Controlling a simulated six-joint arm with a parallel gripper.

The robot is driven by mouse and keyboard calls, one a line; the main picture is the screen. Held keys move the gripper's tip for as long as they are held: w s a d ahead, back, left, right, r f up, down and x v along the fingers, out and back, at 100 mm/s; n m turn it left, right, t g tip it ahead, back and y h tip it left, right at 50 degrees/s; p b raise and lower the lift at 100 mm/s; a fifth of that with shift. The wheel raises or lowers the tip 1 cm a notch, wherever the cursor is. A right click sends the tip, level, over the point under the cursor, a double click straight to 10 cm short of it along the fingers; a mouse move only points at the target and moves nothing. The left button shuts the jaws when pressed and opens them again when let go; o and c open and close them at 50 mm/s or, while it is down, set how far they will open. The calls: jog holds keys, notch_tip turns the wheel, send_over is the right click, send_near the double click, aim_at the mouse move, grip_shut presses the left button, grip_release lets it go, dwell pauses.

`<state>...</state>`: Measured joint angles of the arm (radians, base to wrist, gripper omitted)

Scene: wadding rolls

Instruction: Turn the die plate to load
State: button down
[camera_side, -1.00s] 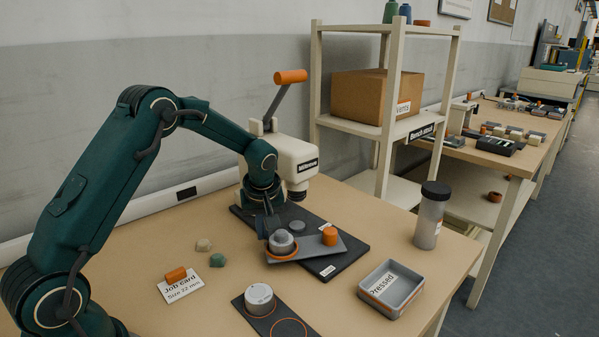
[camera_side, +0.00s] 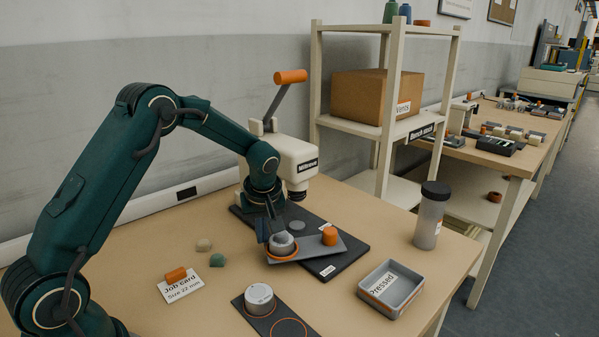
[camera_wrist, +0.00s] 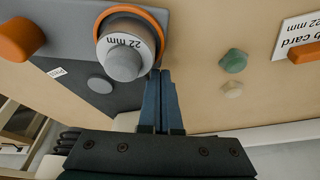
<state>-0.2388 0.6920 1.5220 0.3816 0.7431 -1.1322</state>
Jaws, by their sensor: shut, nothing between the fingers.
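The die plate (camera_side: 314,248) is a grey bar lying across the dark base (camera_side: 344,266) of the cream press (camera_side: 291,158). An orange knob (camera_side: 330,236) stands at its right end. A grey round die (camera_side: 281,243) sits in an orange ring at its left end; in the wrist view the die (camera_wrist: 124,52) reads "22 mm". My gripper (camera_side: 265,240) is shut and empty, its fingertips down close beside the die on its left. In the wrist view the fingers (camera_wrist: 160,78) end at the die's ring edge; I cannot tell whether they touch.
A second die (camera_side: 260,298) sits on a dark holder in front, beside an empty orange ring. A job card (camera_side: 181,288) reads "Size 22 mm". Small wads (camera_side: 217,260) lie nearby. A "Pressed" tray (camera_side: 392,287) and a dark-lidded jar (camera_side: 430,215) stand right.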

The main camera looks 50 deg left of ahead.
jog(key=shift+s+d, duration=0.2)
jog(key=shift+s+d+n+g, duration=0.4)
jog(key=shift+s+d+n, duration=0.2)
jog(key=shift+d+n, duration=0.35)
jog(key=shift+s+d+n+g, duration=0.15)
jog(key=shift+s+d+n, duration=0.15)
jog(key=shift+d+n, duration=0.2)
jog(key=shift+s+d+n+g, duration=0.15)
jog(key=shift+s+d+n, duration=0.1)
jog(key=shift+d+n, duration=0.2)
jog(key=shift+s+d, duration=0.35)
jog(key=shift+d, duration=0.55)
